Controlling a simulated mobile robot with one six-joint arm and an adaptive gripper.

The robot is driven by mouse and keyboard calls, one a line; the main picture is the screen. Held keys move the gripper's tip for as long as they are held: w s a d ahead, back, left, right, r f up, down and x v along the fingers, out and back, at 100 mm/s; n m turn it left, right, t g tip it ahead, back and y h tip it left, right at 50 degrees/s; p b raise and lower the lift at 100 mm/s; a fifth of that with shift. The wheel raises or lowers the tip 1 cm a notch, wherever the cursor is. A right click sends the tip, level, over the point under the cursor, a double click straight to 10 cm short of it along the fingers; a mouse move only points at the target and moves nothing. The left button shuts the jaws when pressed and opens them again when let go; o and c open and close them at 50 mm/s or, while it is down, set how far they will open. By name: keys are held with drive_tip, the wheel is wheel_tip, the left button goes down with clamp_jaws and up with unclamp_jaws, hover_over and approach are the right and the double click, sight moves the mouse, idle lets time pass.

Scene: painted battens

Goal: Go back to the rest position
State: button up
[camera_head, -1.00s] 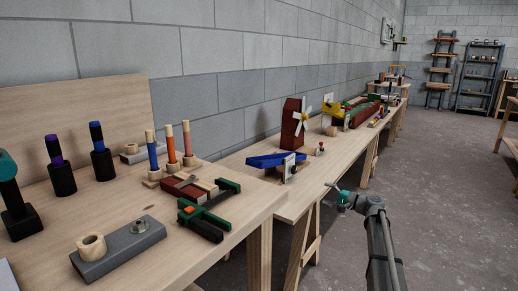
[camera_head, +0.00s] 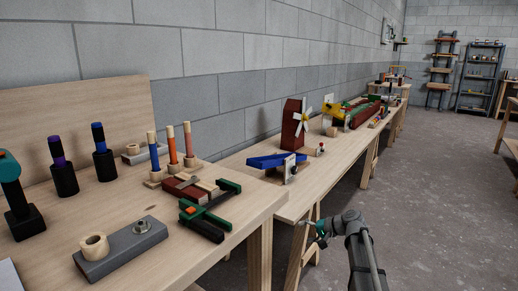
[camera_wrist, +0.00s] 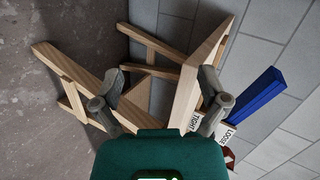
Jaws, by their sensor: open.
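My gripper (camera_head: 318,230) is beside the near bench's right end, over the floor, below the level of the bench top in the head view. In the wrist view my gripper (camera_wrist: 161,102) shows two fingers spread wide with nothing between them. Behind the fingers are wooden trestle legs, which look apart from them. A blue batten (camera_wrist: 258,95) lies to the right of the fingers in the wrist view. The blue pieces (camera_head: 270,160) also show on the farther bench in the head view.
The near bench (camera_head: 150,210) carries a grey block (camera_head: 122,250), a green-and-black clamp (camera_head: 205,220) and several upright painted sticks. The farther bench (camera_head: 300,195) holds a red windmill (camera_head: 293,124). A block wall runs behind. The concrete floor (camera_head: 440,200) at right is clear.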

drive_tip(key=s+f+n+g+h+p, duration=0.1)
drive_tip(key=s+f+n+g+h, duration=0.25)
drive_tip(key=s, duration=0.95)
drive_tip(key=s+f+n+g+h+p, duration=0.15)
drive_tip(key=s+f+h, duration=0.4)
drive_tip(key=s, duration=0.75)
wheel_tip(320, 180, up, 39)
drive_tip(key=h+p, duration=0.1)
drive_tip(key=p, duration=3.5)
drive_tip(key=shift+s+f+m+h, duration=0.15)
drive_tip(key=shift+f+m+h, duration=0.05)
drive_tip(key=shift+m+h, duration=0.2)
